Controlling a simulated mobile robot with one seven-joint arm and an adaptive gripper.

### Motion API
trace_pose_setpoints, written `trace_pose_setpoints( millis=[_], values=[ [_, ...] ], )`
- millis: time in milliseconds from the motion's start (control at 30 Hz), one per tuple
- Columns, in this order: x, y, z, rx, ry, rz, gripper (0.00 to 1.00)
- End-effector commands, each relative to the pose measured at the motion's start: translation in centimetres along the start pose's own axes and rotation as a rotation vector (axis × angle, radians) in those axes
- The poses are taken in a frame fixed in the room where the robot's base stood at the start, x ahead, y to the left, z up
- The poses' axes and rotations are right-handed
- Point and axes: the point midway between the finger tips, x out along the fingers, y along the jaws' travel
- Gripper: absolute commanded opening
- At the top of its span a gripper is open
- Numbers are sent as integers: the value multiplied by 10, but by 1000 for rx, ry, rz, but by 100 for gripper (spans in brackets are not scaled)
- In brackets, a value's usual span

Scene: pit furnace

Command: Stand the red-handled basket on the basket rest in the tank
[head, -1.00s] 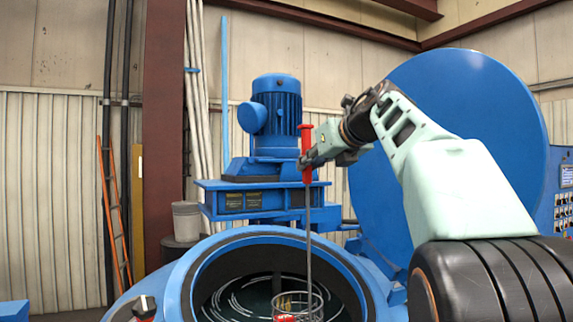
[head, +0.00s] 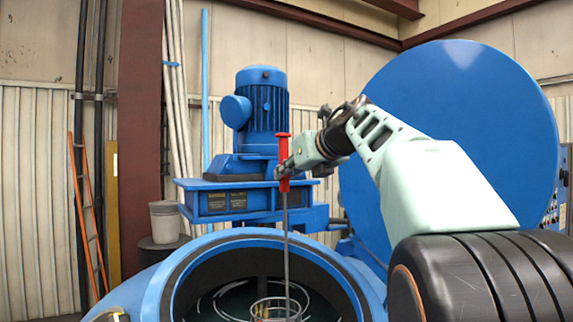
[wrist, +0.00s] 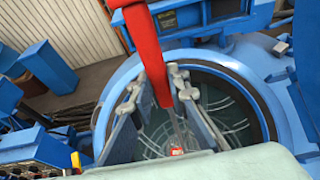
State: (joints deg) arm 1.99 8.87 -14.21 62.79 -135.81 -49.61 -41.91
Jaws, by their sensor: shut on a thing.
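The red handle (head: 284,160) stands upright on a long thin grey rod. The wire basket (head: 276,308) hangs at its lower end, within the mouth of the tank (head: 180,270) in the head view, with small items inside. My gripper (head: 287,168) is shut on the red handle. In the wrist view the handle (wrist: 147,50) runs down between my fingers, and the basket (wrist: 177,151) shows small below, partly hidden by my arm. The basket's bottom is cut off in the head view. I cannot make out the basket rest.
A large round blue lid (head: 450,140) stands open behind my arm. A blue motor (head: 262,110) on its platform rises behind the tank. A grey bin (head: 165,222) and an orange ladder (head: 85,210) are at left. Pale curved streaks show inside the dark tank.

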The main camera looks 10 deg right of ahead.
Motion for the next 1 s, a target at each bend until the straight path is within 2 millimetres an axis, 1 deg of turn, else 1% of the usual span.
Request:
trace_pose_setpoints(
  millis=[67, 667, 800, 1000],
  values=[
    [1, 0, -5, 1, -8, -1, 0],
    [25, 0, -73, 0, -8, -2, 0],
    [32, 0, -94, -2, -8, -3, 0],
    [41, 0, -118, -1, -9, -3, 0]
  ],
)
